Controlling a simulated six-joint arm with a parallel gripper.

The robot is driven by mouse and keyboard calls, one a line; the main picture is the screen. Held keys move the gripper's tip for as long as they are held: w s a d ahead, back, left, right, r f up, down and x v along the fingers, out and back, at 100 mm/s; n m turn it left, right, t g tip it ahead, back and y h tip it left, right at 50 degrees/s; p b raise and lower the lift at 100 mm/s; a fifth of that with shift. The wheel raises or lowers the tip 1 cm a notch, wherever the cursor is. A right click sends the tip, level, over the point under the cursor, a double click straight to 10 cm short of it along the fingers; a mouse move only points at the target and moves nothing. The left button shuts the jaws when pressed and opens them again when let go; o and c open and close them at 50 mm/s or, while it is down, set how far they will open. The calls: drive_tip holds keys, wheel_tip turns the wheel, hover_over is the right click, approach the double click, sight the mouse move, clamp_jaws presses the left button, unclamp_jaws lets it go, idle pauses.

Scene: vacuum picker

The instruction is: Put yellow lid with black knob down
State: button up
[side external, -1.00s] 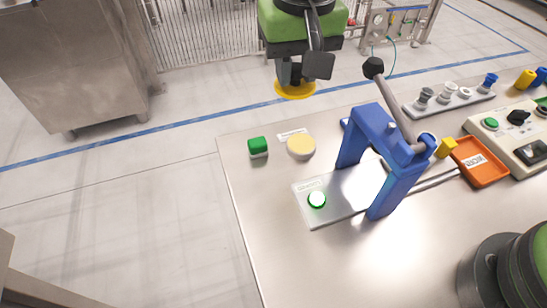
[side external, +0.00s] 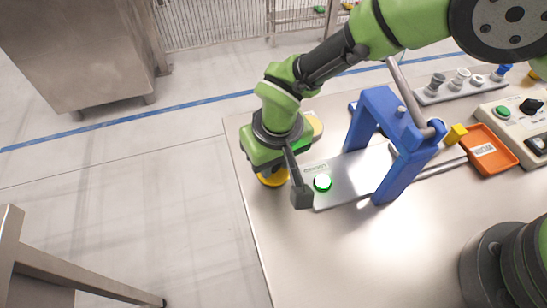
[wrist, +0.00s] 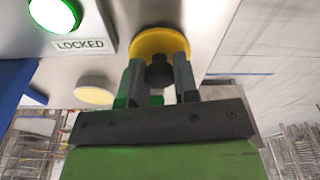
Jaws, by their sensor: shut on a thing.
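The yellow lid (wrist: 158,46) with its black knob (wrist: 158,73) is in my gripper (wrist: 159,80). The two fingers are shut on the knob in the wrist view. In the side view the yellow lid (side external: 272,177) shows below my gripper (side external: 276,168), low over the left part of the steel table (side external: 300,250). I cannot tell whether the lid touches the table. A pale yellow round piece (side external: 316,125) is partly hidden behind my gripper; it also shows in the wrist view (wrist: 95,91).
A plate with a lit green button (side external: 322,183) lies right of my gripper; its label reads LOCKED in the wrist view. An orange tray (side external: 488,148) and a control box (side external: 525,122) are farther right. The front table is clear.

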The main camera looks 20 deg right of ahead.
sight(278, 175)
drive_tip(key=shift+f, duration=0.35)
drive_tip(key=o, duration=0.9)
drive_tip(key=shift+r, duration=0.15)
drive_tip(key=r, duration=0.4)
drive_tip(key=s+r, duration=0.1)
drive_tip(key=r, duration=0.7)
drive_tip(key=shift+s+d, duration=0.15)
drive_tip(key=shift+s, duration=0.05)
